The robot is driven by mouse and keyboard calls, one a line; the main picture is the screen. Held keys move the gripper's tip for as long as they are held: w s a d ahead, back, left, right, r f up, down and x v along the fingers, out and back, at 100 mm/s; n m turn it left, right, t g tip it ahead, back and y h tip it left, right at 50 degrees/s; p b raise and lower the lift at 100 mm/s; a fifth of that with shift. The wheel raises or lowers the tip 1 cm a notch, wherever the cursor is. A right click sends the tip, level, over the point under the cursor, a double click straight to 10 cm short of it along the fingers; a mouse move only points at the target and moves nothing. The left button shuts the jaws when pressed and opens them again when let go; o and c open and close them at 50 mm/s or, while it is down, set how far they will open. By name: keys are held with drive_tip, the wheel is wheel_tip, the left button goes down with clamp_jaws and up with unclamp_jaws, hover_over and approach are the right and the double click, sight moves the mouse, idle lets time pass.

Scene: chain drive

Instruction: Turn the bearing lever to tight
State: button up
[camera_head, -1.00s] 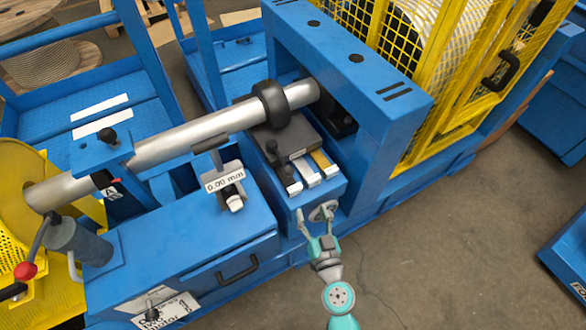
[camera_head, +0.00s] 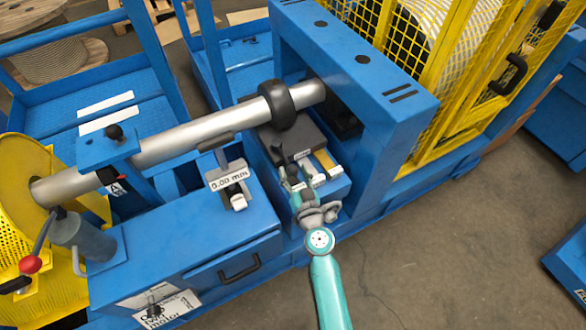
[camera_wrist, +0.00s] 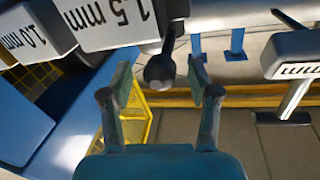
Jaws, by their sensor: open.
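A lever with a black ball knob (camera_wrist: 160,73), apparently the bearing lever, stands between my fingertips in the wrist view. My gripper (camera_wrist: 160,80) is open, with one finger on each side of the knob and visible gaps at both sides. I cannot tell how deep the knob sits between the fingers. In the head view my gripper (camera_head: 291,180) is at the left front of the dark bearing block (camera_head: 293,138), by the labelled gauge pieces. The lever is small and partly hidden there. Any tight marking is not readable.
The gauge pieces marked 1.0 mm (camera_wrist: 28,35) and 1.5 mm (camera_wrist: 105,22) are close to one finger. A 0.00 mm gauge (camera_head: 229,177) stands to the left of my gripper. A silver shaft (camera_head: 205,130) runs behind.

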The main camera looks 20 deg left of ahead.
drive_tip(key=shift+w+a, duration=0.45)
drive_tip(key=shift+w, duration=0.05)
drive_tip(key=shift+c, duration=0.2)
clamp_jaws()
drive_tip(key=shift+w+d+n+g+y, duration=0.4)
drive_tip(key=shift+w+n+g+y, duration=0.2)
drive_tip(key=shift+n+g+y, duration=0.15)
drive_tip(key=shift+o, duration=0.2)
unclamp_jaws()
drive_tip(key=v, duration=1.2)
